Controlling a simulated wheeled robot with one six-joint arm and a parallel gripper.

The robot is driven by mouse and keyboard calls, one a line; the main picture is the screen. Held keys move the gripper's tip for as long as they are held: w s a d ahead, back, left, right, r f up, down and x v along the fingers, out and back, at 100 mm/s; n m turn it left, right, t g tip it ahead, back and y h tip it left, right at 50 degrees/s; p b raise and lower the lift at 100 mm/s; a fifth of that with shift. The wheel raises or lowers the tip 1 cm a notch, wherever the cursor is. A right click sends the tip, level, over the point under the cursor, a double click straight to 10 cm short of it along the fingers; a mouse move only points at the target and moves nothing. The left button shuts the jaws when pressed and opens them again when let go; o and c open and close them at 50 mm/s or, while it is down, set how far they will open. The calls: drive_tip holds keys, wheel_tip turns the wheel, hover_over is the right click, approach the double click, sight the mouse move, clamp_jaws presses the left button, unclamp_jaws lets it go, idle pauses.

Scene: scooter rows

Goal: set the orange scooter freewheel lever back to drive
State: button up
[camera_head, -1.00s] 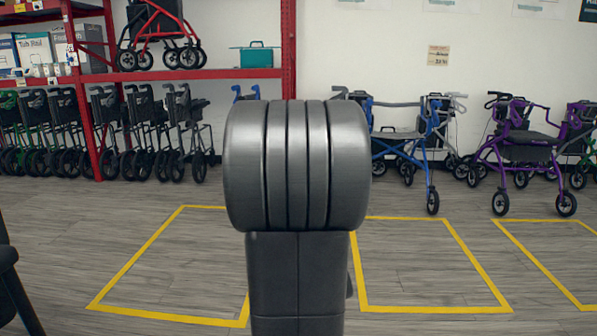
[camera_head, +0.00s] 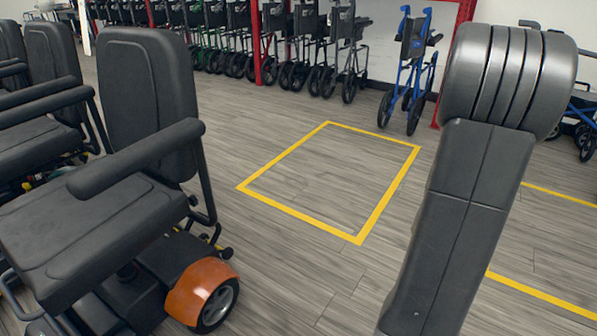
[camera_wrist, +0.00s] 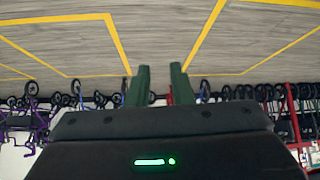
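The orange scooter (camera_head: 201,289) stands at the lower left of the head view, with an orange rear fender, a black seat and armrests. Small dark knobs and a little yellow show low behind its seat, but I cannot tell which part is the freewheel lever or how it is set. The wrist view does not show this scooter. My gripper (camera_wrist: 160,84) shows two green fingers apart with nothing between them in the wrist view. It is away from the scooter, and the head view shows only my arm at the right.
More black-seated scooters (camera_head: 50,80) stand in a row at the left. A yellow floor outline (camera_head: 361,239) lies empty ahead. A blue folded walker (camera_head: 407,70) and several dark wheelchairs stand along the back wall by red shelving (camera_head: 265,50). The grey floor between is clear.

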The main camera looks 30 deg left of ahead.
drive_tip(key=f, duration=0.1)
drive_tip(key=s+f+m+g, duration=0.1)
drive_tip(key=f, duration=0.1)
drive_tip(key=f+m+g, duration=0.1)
drive_tip(key=f, duration=0.1)
drive_tip(key=shift+s, duration=0.3)
clamp_jaws()
drive_tip(key=s+a+f+m+g+y+p, duration=0.1)
drive_tip(key=s+a+f+m+g+y, duration=0.3)
drive_tip(key=f, duration=0.3)
drive_tip(key=s+a+f+m+g+y+p, duration=0.1)
drive_tip(key=s+a+f+m+g, duration=0.25)
drive_tip(key=a+f, duration=0.3)
drive_tip(key=w+a+f+m+t+y+p, duration=0.1)
drive_tip(key=w+a+f+m+t+y, duration=0.1)
drive_tip(key=a+m, duration=0.4)
drive_tip(key=w+a+f+m+t+y+p, duration=0.1)
drive_tip(key=w+a+f+m+t+y, duration=0.1)
drive_tip(key=a+f+m+t+y, duration=0.2)
drive_tip(key=shift+w+a+f+m+t+y, duration=0.25)
drive_tip(key=shift+a+m+t+y, duration=0.3)
drive_tip(key=shift+a+m+y, duration=1.2)
drive_tip(key=shift+w+r, duration=0.1)
drive_tip(key=shift+w, duration=0.05)
